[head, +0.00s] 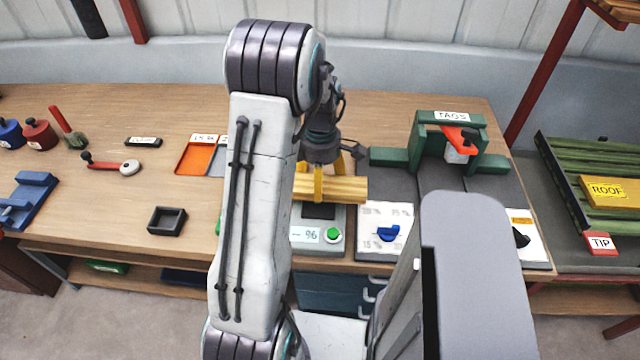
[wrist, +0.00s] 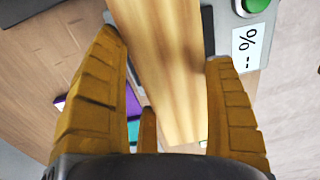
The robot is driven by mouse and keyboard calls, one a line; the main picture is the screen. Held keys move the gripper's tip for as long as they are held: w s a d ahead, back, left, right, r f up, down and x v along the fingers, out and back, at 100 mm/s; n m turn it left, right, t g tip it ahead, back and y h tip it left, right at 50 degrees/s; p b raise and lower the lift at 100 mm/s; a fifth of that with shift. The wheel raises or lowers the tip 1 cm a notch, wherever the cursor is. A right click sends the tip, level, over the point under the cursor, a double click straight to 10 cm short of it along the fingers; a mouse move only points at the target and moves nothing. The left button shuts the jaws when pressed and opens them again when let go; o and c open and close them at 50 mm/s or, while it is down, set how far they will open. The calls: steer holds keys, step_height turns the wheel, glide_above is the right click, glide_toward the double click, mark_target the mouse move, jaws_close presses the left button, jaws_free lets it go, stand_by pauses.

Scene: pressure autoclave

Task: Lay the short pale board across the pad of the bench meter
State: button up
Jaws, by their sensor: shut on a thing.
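The short pale board (head: 346,190) lies level between the yellow fingers of my gripper (head: 335,182), which is shut on it. In the wrist view the board (wrist: 165,75) runs between my two fingertips (wrist: 165,50). The bench meter (head: 305,247) is directly below and just in front of the board in the head view. Its dark pad (head: 319,212) shows partly under the board. Whether the board touches the pad I cannot tell. The meter's display (head: 305,235) reads "-- %", beside a green button (head: 333,234). My arm hides the left end of the board and part of the meter.
A white panel with a blue knob (head: 388,233) stands right of the meter. The green TAGS stand (head: 450,130) is behind it. An orange tray (head: 198,157) and a black open box (head: 167,221) lie left. A rack with ROOF and TIP labels (head: 604,193) is far right.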

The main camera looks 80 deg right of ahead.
steer(key=shift+f, duration=1.25)
steer(key=shift+f, duration=0.15)
steer(key=o, duration=1.2)
